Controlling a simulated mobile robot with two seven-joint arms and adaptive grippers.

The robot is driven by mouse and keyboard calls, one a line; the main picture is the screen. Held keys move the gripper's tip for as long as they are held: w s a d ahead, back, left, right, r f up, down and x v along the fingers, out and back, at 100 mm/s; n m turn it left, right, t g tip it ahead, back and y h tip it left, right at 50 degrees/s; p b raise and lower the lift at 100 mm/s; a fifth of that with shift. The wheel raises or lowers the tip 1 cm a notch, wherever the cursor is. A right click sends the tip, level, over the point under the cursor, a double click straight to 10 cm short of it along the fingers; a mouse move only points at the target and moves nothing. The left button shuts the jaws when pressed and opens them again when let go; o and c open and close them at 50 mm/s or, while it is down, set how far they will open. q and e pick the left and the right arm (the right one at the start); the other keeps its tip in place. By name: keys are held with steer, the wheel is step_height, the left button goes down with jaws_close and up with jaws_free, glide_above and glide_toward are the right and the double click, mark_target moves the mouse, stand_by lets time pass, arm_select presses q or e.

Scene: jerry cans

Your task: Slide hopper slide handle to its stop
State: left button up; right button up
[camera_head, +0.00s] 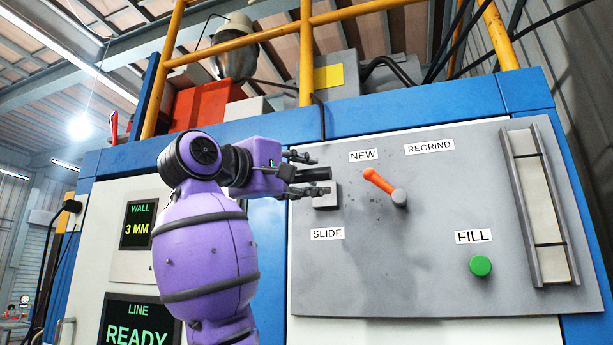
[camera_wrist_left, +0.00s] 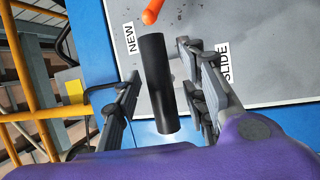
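The slide handle is a black cylinder (camera_head: 316,174) on the grey panel, above the SLIDE label (camera_head: 327,234). A small grey block (camera_head: 326,200) sits just below it. My left gripper (camera_head: 312,173) is open, with one finger above the handle and one below it. In the left wrist view the black handle (camera_wrist_left: 158,80) stands between the spread fingers (camera_wrist_left: 163,98), with a visible gap on each side. Whether either finger touches it is not clear in the head view. My right gripper is not in view.
An orange lever (camera_head: 380,182) right of the handle points up-left toward the NEW label (camera_head: 363,155). A green FILL button (camera_head: 480,266) is lower right. A framed vertical strip (camera_head: 537,200) is at the panel's right. The panel (camera_head: 400,285) is clear below the lever.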

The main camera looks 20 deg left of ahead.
arm_select(q)
steer(key=shift+w, duration=0.15)
jaws_close()
steer(key=w, duration=0.8)
steer(key=shift+s+r, duration=0.1)
steer(key=shift+r, duration=0.1)
steer(key=shift+c, duration=1)
jaws_free()
steer(key=shift+o, duration=1)
steer(key=shift+w+f, duration=0.15)
steer(key=shift+w, duration=0.2)
